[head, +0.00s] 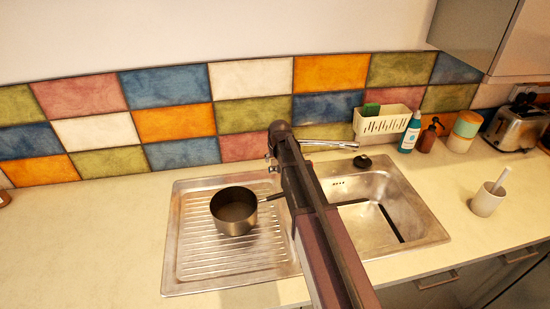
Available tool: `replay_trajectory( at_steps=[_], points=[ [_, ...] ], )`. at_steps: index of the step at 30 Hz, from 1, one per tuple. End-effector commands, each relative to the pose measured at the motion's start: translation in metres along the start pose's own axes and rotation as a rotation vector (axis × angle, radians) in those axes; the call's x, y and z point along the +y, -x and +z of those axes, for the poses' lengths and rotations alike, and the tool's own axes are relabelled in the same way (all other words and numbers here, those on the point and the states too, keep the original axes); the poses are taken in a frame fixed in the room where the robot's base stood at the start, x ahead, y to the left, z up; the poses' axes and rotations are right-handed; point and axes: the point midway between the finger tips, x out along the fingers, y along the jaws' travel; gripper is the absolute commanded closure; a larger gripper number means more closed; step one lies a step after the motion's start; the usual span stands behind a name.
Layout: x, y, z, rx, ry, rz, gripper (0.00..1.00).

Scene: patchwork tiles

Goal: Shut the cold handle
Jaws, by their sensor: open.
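The sink's chrome tap spout (328,143) shows behind the sink and points to the right. A small chrome part (271,162) shows just left of my arm; it may be a tap handle, but I cannot tell if it is the cold one or how it is turned. My arm covers the tap's base and any other handle. My gripper cannot be made out; only my arm links show, reaching over the middle of the sink.
A dark saucepan (234,211) stands on the drainer (192,262), its handle toward my arm. The basin (362,218) lies right of my arm. A white caddy (383,124), bottles (411,132) and a toaster (515,127) stand behind right.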

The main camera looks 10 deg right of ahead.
Motion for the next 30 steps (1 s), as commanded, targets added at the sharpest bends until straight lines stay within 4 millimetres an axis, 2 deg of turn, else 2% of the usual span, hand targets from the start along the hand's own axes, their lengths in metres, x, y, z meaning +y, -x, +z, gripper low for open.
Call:
replay_trajectory(
  at_steps=[1,30],
  points=[
    [0.000,0.009,-0.001,0.000,0.000,0.000,0.29],
    [0.000,0.093,-0.001,-0.001,0.000,0.000,0.29]
  ],
)
